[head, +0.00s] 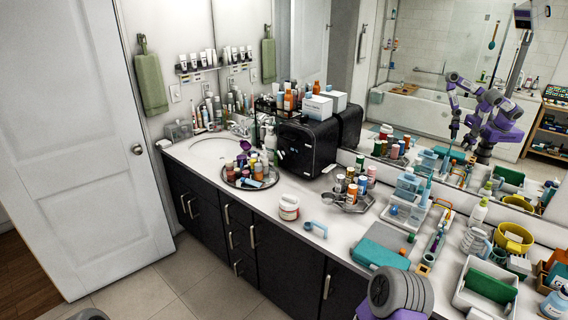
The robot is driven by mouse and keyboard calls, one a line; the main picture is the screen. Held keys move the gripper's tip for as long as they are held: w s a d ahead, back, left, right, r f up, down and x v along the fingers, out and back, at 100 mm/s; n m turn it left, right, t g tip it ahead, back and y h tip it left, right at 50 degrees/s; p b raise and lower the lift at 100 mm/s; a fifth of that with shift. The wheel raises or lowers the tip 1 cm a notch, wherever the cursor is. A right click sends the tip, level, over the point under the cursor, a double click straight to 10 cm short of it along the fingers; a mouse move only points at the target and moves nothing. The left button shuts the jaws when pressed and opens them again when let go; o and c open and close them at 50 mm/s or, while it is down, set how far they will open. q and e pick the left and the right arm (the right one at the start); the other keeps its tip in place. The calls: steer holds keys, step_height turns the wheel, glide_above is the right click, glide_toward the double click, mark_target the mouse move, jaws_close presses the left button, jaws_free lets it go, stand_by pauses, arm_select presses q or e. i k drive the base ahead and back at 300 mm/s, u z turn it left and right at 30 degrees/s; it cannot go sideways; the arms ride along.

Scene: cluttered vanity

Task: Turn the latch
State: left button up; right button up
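No part is clearly recognisable as the latch. A black rounded case (306,148) stands on the counter against the mirror, with small pale fittings on its front left side, too small to make out. A white door (75,130) at the left has a round metal knob (137,149). A small light-blue piece with a ring end (316,228) lies at the counter's front edge. A grey and purple part of my arm shows at the bottom right, over the counter's front edge. Neither gripper's fingertips show directly.
A round tray of bottles (232,183) stands near the sink (209,147). A white jar (289,207), a teal box (378,256), a yellow cup (512,238) and a white bin (459,295) crowd the right. The mirror reflects my arms. The tiled floor (185,280) is clear.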

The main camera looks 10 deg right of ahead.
mark_target(282, 154)
steer(key=z, duration=0.3)
steer(key=i, duration=1.7)
steer(key=u, duration=0.9)
